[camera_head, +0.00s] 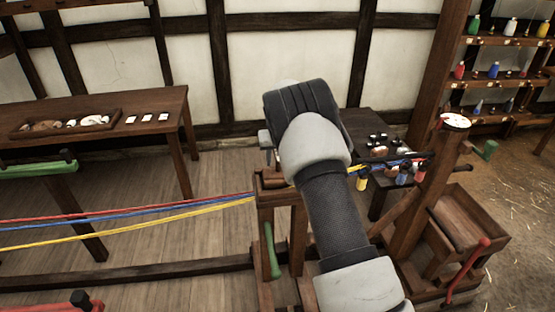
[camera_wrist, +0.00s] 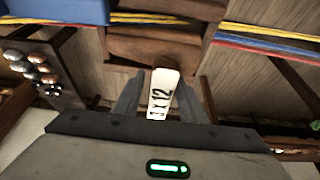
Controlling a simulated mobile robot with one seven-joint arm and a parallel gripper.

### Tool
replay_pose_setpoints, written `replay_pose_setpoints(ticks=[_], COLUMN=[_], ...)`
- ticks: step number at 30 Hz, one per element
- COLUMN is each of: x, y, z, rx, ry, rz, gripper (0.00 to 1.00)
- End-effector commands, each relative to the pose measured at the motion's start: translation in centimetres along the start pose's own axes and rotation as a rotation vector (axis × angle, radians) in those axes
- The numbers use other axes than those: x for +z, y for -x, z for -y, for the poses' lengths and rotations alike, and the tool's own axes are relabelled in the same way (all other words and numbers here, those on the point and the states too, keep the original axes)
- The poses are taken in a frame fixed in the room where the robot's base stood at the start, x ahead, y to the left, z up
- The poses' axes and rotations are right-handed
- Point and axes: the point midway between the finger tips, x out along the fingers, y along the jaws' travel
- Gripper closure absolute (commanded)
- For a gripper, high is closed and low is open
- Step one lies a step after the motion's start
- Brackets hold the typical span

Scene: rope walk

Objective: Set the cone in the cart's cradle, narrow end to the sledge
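The cart (camera_head: 275,183) is a dark wooden frame with a green handle (camera_head: 271,250), partly behind my arm. In the wrist view, a brown layered wooden piece (camera_wrist: 153,48) lies just beyond my fingertips; I cannot tell whether it is the cone or part of the cradle. My gripper (camera_wrist: 158,78) points at it with its two grey fingers apart. My arm hides the gripper in the head view. I cannot identify the sledge for certain.
Red, blue and yellow strands (camera_head: 150,211) stretch left from the cart and continue right to a post (camera_head: 430,190). A wooden stand with a red crank (camera_head: 470,262) is at right. A table with a tray (camera_head: 65,123) stands back left. A long rail (camera_head: 130,271) crosses the floor.

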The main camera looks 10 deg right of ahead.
Motion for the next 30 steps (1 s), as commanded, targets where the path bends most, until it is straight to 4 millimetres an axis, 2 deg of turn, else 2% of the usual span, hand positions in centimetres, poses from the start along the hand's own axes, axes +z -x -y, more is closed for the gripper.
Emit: replay_pose_setpoints(ticks=[8, 12, 17, 24, 30], x=[-0.1, -0.2, -0.2, -0.2, -0.1], y=[0.1, 0.9, 3.8, 9.0, 11.6], z=[0.0, 0.0, 0.0, 0.0, 0.0], rx=[0.0, 0.0, -0.002, -0.001, -0.001], ry=[0.0, -0.001, -0.001, 0.0, 0.0], rz=[0.0, -0.002, -0.004, -0.003, -0.001], gripper=[0.61, 0.61, 0.61, 0.61, 0.61])
